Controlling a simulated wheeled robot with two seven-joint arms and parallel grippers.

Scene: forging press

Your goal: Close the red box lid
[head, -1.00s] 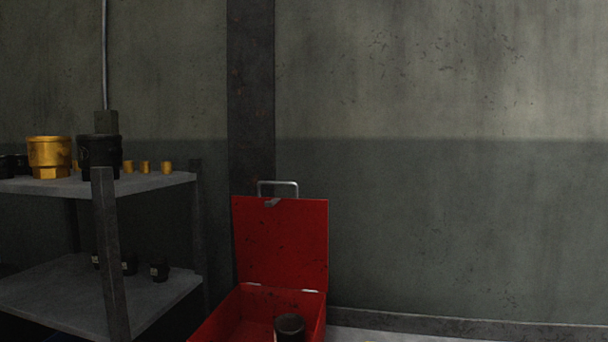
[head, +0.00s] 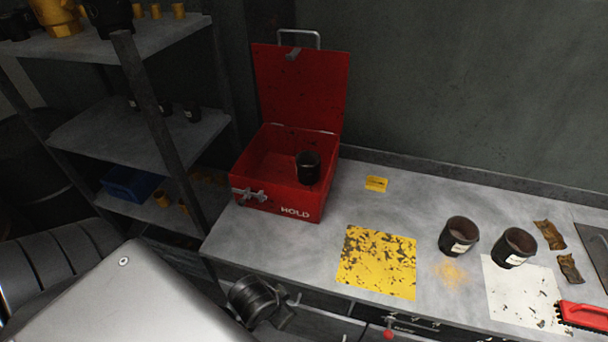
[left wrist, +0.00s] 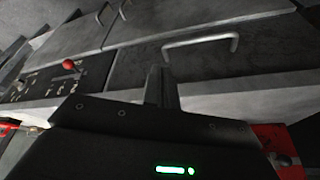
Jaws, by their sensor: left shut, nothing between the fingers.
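The red box (head: 275,200), marked "HOLD", stands on the grey worktop near its left end. Its red lid (head: 299,85) stands upright at the back, wide open, with a metal handle at its top. A dark cup (head: 308,168) stands inside the box. A grey latch (head: 249,195) is on the box front. My left gripper shows in the left wrist view (left wrist: 161,88), shut and empty, in front of grey drawers. In the head view the dark end of my left arm is low, by the worktop's front edge, below and apart from the box. My right gripper is not in view.
A metal shelf rack (head: 160,120) stands left of the box.

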